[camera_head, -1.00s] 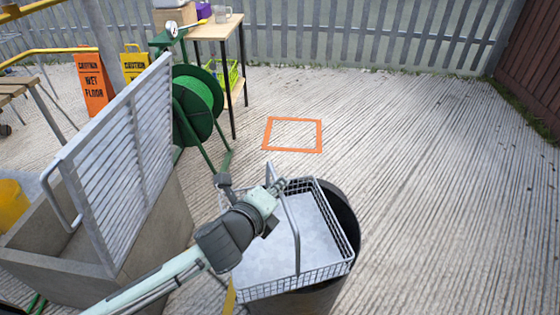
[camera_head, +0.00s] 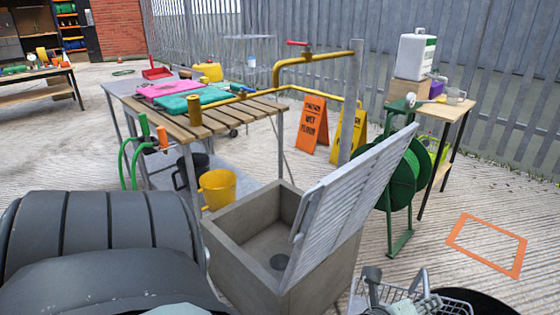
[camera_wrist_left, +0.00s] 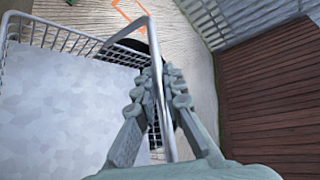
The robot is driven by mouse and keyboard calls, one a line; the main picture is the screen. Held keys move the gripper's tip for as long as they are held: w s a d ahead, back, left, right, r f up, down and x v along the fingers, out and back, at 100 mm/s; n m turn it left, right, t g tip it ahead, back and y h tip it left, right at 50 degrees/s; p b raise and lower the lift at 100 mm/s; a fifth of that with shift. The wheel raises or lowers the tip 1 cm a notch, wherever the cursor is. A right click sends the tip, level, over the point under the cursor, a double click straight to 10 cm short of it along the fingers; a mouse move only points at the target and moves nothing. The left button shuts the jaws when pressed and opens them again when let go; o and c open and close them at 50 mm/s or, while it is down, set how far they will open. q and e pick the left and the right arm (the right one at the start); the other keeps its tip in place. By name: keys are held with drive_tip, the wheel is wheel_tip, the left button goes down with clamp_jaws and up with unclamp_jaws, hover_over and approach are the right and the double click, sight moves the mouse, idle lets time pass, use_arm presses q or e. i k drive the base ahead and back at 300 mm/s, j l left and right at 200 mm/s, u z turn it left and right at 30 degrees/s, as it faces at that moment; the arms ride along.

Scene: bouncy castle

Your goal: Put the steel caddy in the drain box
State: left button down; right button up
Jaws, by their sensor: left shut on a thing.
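The steel caddy (camera_head: 455,305) is a wire basket with a pale flat bottom and a hoop handle; only its far part shows at the bottom edge of the head view. In the left wrist view the caddy (camera_wrist_left: 60,105) fills the left side. My left gripper (camera_wrist_left: 158,88) is shut on its handle. In the head view the left gripper (camera_head: 408,302) is partly cut off. The drain box (camera_head: 245,272) is a grey concrete box left of the caddy, with a drain hole in its floor. Its slatted lid (camera_head: 350,195) stands tilted up on the right side. My right gripper is not in view.
A dark round barrel (camera_head: 490,303) is under or beside the caddy; I cannot tell if they touch. The raised lid stands between caddy and box opening. A green hose reel (camera_head: 400,180), slatted table (camera_head: 235,108) and yellow bucket (camera_head: 217,187) are near. An orange floor square (camera_head: 487,244) is empty.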

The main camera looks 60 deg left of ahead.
sight(281, 262)
drive_tip(key=k+j+u, duration=0.1)
drive_tip(key=k+j, duration=0.15)
drive_tip(key=j, duration=0.15)
drive_tip(key=k+j+u, duration=0.1)
drive_tip(key=k+j, duration=0.15)
drive_tip(key=j, duration=0.15)
drive_tip(key=k+j+u, duration=0.15)
drive_tip(key=j, duration=0.3)
drive_tip(key=j+z, duration=0.1)
drive_tip(key=j, duration=0.6)
drive_tip(key=i+j+z, duration=0.2)
drive_tip(key=j, duration=0.5)
drive_tip(key=i+j+z, duration=0.15)
drive_tip(key=j, duration=0.55)
drive_tip(key=j+z, duration=0.2)
drive_tip(key=j, duration=0.55)
drive_tip(key=i, duration=0.05)
